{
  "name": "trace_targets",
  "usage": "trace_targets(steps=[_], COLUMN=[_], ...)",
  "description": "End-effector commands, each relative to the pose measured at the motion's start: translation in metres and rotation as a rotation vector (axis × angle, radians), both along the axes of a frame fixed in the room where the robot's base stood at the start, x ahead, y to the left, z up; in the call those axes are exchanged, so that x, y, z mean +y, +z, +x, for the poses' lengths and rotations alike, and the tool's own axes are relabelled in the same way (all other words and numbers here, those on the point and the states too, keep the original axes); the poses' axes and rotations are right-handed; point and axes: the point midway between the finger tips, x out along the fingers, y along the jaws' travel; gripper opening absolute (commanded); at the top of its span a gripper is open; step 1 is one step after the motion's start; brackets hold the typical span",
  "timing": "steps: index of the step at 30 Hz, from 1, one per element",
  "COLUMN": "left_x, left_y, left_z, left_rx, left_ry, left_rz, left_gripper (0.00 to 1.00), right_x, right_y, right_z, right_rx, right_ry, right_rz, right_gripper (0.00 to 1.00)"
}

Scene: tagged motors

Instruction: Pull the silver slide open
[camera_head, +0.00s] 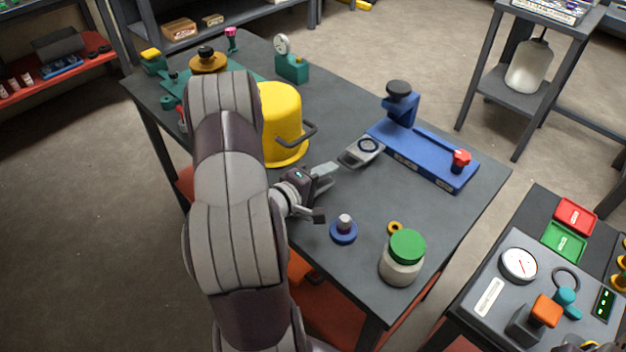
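A small silver, flat case with a dark round disc on top (362,151) lies on the grey workbench (440,200), near the left end of the blue fixture. It looks like the silver slide, but it is too small to tell how far it is open. My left gripper (325,192) is just left of and nearer than the case, its two fingers spread apart with nothing between them. The upper finger points towards the case, with a small gap seen in the picture. My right gripper is not in view.
A yellow pot with a handle (283,125) stands close behind my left gripper. A blue fixture (425,155) with a red knob lies to the right.

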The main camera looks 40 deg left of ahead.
Motion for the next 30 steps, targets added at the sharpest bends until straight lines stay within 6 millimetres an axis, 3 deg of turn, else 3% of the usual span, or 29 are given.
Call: trace_targets(steps=[4,10,26,29,30], left_x=[0.004,0.004,0.003,-0.002,-0.006], left_y=[0.009,0.011,0.012,0.020,0.025], left_z=[-0.032,-0.048,-0.047,-0.033,-0.024], left_rx=[0.000,0.000,0.007,0.109,0.192], left_ry=[0.005,0.001,-0.003,-0.043,-0.078], left_rz=[-0.001,0.000,0.011,0.172,0.300], left_gripper=[0.29,0.29,0.29,0.29,0.29], right_x=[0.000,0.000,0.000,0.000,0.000], right_y=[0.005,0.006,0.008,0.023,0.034], right_z=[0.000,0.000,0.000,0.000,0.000], right_rx=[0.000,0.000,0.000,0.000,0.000], right_ry=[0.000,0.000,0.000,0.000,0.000], right_rz=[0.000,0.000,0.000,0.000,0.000], right_gripper=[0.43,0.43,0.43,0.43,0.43])
